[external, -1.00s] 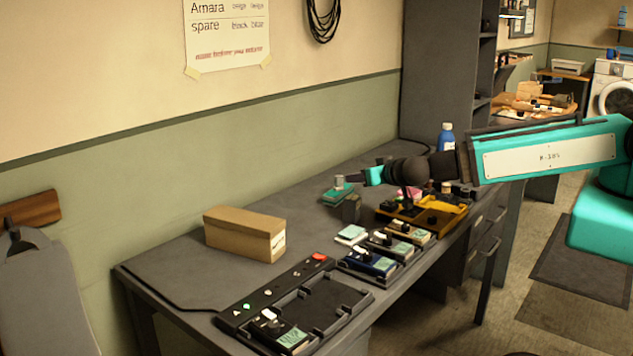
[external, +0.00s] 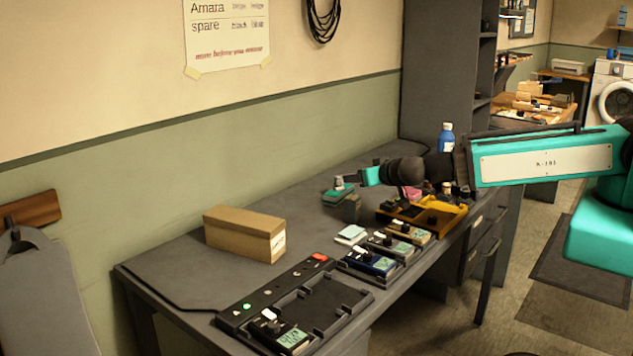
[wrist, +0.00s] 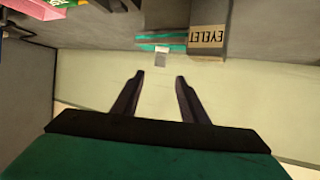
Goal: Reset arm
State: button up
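My arm (external: 545,158) is teal and reaches in from the right above the long grey bench, roughly level. My gripper (wrist: 159,78) shows in the wrist view with its two dark fingers apart and nothing between them. In the external view its end is above the far half of the bench, near a green item (external: 337,195) with a small grey cylinder on top. Its fingers are too small to read there. In the wrist view a box marked EYELET (wrist: 207,37) and a teal item (wrist: 160,40) lie beyond the fingertips, apart from them.
The grey bench (external: 185,262) carries a cardboard box (external: 244,233), a dark tray (external: 325,308), several small devices with screens (external: 370,264) and a yellow tray (external: 447,216). A blue bottle (external: 446,138) stands by the tall cabinet (external: 440,75). The wall runs along the bench's back.

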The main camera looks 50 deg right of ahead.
jog(key=shift+w+d+f+b, duration=0.25)
jog(key=shift+w+b, duration=0.35)
jog(key=shift+b, duration=0.45)
jog(key=shift+s+a+r+p, duration=0.1)
jog(key=shift+s+r+p, duration=0.2)
jog(key=shift+p, duration=0.45)
jog(key=p+v, duration=0.1)
jog(key=p, duration=0.2)
jog(key=shift+s+a, duration=0.1)
jog(key=shift+s, duration=0.1)
jog(key=shift+s+a+r+p, duration=0.15)
jog(key=shift+s+p, duration=0.15)
jog(key=shift+p, duration=0.15)
